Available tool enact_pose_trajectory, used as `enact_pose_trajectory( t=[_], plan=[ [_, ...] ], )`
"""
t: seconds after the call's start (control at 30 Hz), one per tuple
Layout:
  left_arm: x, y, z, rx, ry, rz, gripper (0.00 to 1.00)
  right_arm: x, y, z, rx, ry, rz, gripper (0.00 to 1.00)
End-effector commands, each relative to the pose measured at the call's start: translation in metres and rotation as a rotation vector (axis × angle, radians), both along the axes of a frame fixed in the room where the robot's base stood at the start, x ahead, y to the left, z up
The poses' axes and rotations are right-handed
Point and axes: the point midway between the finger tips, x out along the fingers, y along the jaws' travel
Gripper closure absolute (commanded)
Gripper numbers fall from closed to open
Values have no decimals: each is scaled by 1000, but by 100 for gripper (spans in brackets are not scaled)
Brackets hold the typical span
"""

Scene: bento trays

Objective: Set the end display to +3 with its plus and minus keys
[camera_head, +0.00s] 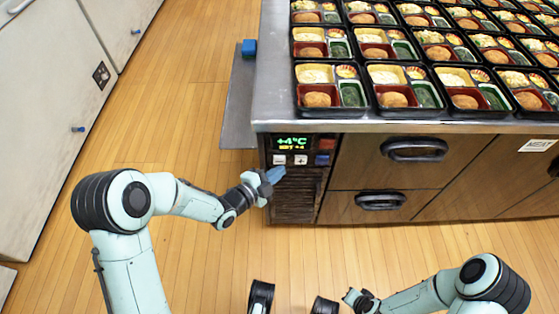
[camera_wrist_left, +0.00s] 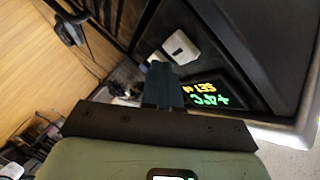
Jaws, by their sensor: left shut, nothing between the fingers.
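The display (camera_head: 291,143) on the counter's front panel shows +4°C in green, with a smaller yellow SET line below that seems to read +4. It appears upside down in the left wrist view (camera_wrist_left: 208,96). Below the display sit two white keys, the minus key (camera_head: 279,159) on the left and the plus key (camera_head: 300,160) on the right. My left gripper (camera_head: 275,174) is shut and empty, with its blue fingers just below the keys in the head view. In the wrist view its fingertips partly cover one white key; contact cannot be told. My right gripper (camera_head: 358,299) is low at the right.
A red key (camera_head: 327,144) and a blue key (camera_head: 322,159) sit right of the display, close to the white keys. A vent grille (camera_head: 296,196) lies below. Drawers with dark handles (camera_head: 416,149) are to the right. Bento trays (camera_head: 330,112) cover the counter top. Wooden floor is free at left.

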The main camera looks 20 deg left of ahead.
Motion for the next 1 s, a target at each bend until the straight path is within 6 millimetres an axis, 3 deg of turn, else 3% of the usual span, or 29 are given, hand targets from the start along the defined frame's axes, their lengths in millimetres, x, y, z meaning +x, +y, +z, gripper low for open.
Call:
enact_pose_trajectory(
  t=[1.0],
  plan=[
    [9, 3, 0, 0, 0, 0, 100, 0, 0, -7, 0, 2, 0, 100]
  ],
)
